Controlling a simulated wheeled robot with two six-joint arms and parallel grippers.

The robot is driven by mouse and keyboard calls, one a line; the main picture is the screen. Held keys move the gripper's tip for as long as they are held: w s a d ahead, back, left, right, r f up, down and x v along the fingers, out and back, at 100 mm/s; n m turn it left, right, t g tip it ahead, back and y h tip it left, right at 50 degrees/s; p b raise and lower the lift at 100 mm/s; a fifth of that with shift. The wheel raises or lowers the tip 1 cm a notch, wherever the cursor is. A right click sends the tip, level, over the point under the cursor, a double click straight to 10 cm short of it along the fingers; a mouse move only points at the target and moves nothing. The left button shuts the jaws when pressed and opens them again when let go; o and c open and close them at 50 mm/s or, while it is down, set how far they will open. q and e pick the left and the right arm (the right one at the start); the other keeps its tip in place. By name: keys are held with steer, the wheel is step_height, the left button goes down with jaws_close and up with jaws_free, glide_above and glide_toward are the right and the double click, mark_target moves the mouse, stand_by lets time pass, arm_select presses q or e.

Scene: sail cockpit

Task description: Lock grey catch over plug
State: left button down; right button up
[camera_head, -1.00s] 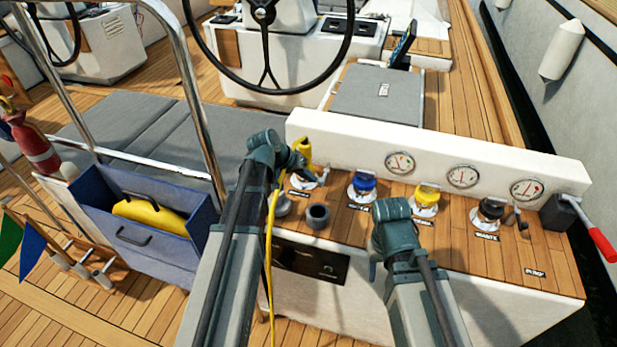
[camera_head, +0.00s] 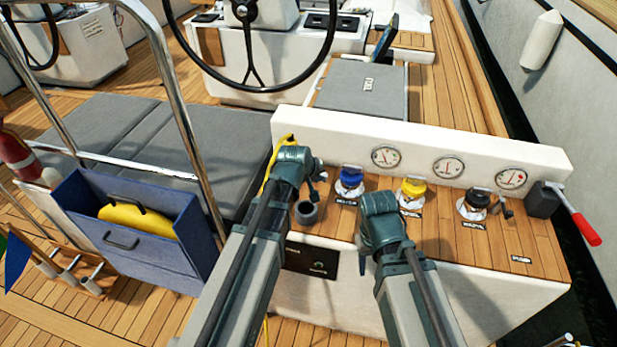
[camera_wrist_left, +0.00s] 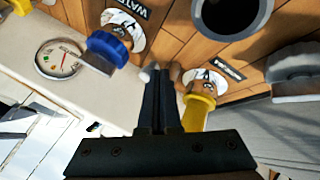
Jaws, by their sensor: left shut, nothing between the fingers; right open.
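The yellow plug (camera_wrist_left: 197,112) sits at a white round socket (camera_wrist_left: 208,80) in the left wrist view. Its yellow cable (camera_head: 268,176) shows left of my left gripper in the head view, where my arm hides most of the plug and socket. My left gripper (camera_wrist_left: 155,72) is shut and empty, its tips beside the socket and close to a small greyish piece (camera_wrist_left: 176,72), perhaps the catch; contact is unclear. In the head view the left gripper (camera_head: 313,190) is over the left end of the panel. My right gripper (camera_head: 364,246) is open, low at the panel's front edge; its fingers are mostly hidden.
A grey cup (camera_head: 306,211) stands near the left gripper. Blue (camera_head: 350,180), yellow (camera_head: 412,188) and black (camera_head: 477,200) capped fittings line the panel. A red-handled lever (camera_head: 585,228) is at the right end. A blue box (camera_head: 130,232) stands left.

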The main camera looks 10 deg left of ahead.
arm_select(q)
steer(key=w+d+n, duration=0.1)
steer(key=d+n+y, duration=0.1)
steer(key=w+d+n+y, duration=0.1)
steer(key=d, duration=0.1)
steer(key=shift+w+n, duration=0.35)
steer(key=shift+n, duration=0.05)
steer(key=shift+w+a, duration=0.1)
steer(key=shift+w+a, duration=0.2)
steer(key=shift+a, duration=0.35)
